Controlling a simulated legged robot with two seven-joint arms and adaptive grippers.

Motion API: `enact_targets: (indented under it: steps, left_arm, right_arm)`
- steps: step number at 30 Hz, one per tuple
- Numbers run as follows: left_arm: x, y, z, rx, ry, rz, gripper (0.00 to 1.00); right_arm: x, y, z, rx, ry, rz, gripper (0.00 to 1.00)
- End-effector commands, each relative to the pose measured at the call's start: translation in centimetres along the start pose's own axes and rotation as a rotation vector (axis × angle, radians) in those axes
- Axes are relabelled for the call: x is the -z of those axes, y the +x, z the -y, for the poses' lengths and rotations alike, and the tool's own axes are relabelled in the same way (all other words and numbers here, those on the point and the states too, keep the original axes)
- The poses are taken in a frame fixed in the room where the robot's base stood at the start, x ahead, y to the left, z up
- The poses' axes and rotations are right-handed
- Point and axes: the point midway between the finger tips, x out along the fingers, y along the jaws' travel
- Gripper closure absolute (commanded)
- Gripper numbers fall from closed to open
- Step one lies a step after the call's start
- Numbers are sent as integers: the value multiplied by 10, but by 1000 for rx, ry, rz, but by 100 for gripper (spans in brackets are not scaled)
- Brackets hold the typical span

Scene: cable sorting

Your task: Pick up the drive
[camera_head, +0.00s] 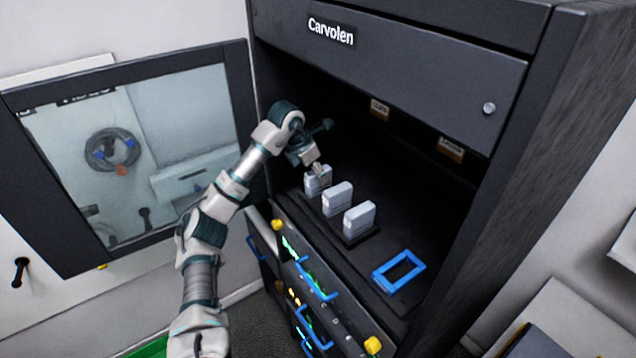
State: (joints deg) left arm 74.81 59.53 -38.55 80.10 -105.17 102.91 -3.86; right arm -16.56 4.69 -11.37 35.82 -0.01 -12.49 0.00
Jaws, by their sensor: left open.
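Three pale grey box-shaped drives stand upright in a row on a dark base inside the black cabinet (405,52). They are the left drive (317,184), the middle drive (338,201) and the right drive (360,219). My left arm reaches into the cabinet from the left. My left gripper (318,168) is open, right at the top of the left drive. I cannot tell whether its fingers touch or straddle that drive. My right gripper is not in view.
A blue rectangular frame (399,271) lies on the shelf to the right of the drives. The cabinet's glass door (130,150) stands open at left. Blue-handled units (315,285) sit below the shelf. Small brown labels (380,108) are at the back.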

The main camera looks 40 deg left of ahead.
Motion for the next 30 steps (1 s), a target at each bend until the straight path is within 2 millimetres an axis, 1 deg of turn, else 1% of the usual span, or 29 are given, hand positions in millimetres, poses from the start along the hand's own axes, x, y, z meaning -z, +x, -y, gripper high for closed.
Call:
enact_targets:
  steps: [1,3,6,9,14,15,17,18,20,21,22,30]
  left_arm:
    - [-1,8,0,2,0,-4,40]
    - [-2,20,0,1,0,-4,40]
    - [-2,32,2,1,1,-3,40]
    - [-3,36,3,0,1,-2,40]
    - [-2,36,3,-1,2,-1,40]
    - [-2,36,3,-1,1,-1,45]
    - [-2,36,3,-1,1,-1,60]
    - [-2,36,2,-1,1,-1,70]
    - [-2,36,2,0,1,-1,85]
    - [-2,36,1,0,0,-1,95]
    - [-2,36,1,0,0,-1,100]
    - [-2,36,0,0,-1,-1,100]
  right_arm:
    - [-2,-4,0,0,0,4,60]
    - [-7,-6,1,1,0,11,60]
    - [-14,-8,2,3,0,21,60]
    - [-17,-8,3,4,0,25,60]
    - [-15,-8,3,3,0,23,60]
    - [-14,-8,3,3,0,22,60]
    - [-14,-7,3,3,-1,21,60]
    - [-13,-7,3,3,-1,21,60]
    - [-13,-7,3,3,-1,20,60]
    - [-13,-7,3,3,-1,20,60]
    - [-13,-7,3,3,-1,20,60]
    - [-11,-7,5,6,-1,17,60]
